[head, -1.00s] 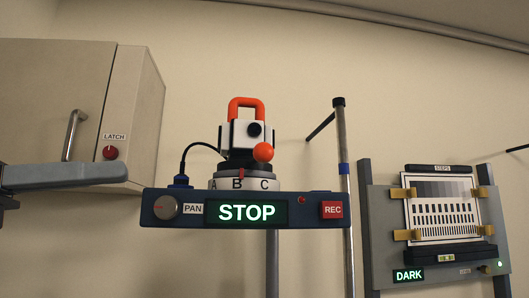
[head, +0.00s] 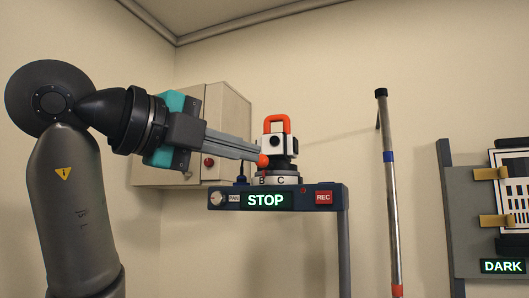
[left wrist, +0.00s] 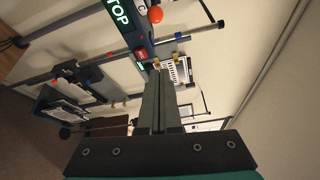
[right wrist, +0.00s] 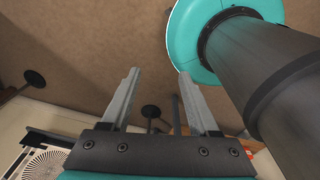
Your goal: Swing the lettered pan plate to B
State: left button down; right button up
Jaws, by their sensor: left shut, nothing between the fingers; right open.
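The lettered pan plate (head: 289,180) is a pale round ring on top of the dark blue console (head: 335,188). Its letters B and C show in the head view; the part left of B is hard to make out. A white camera with an orange handle (head: 277,124) stands upright above it. An orange ball knob (head: 263,161) sticks out at the camera's front, and shows in the left wrist view (left wrist: 155,14). My left gripper (head: 259,152) is shut and empty, its tips beside the ball in the head view; contact is unclear. My right gripper (right wrist: 159,74) is open and empty.
The console has a STOP display (head: 265,200), a PAN knob (head: 217,198) and a red REC button (head: 324,197). A beige cabinet (head: 228,105) is behind my left arm. A metal pole (head: 389,190) stands right of the console, and a chart board (head: 462,205) farther right.

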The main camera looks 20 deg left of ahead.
aim_at(263, 160)
pick_arm(q)
jog(key=r+p+x, duration=0.1)
jog(key=p+x, duration=0.2)
jog(key=x, duration=0.7)
jog(key=a, duration=0.2)
jog(key=a+p, duration=0.1)
jog(key=a, duration=0.1)
jog(key=shift+w+a+f, duration=0.15)
jog(key=shift+w, duration=0.1)
pick_arm(e)
jog(key=r, duration=0.4)
jog(key=shift+w+a, duration=0.25)
pick_arm(q)
jog(key=shift+a, duration=0.1)
jog(key=shift+a, duration=0.15)
jog(key=shift+s+a+m+g+h, duration=0.15)
jog(key=shift+a+m+g+h, duration=0.25)
jog(key=shift+a+m+h, duration=0.35)
pick_arm(e)
jog(key=shift+r, duration=0.25)
pick_arm(q)
jog(key=shift+d, duration=0.2)
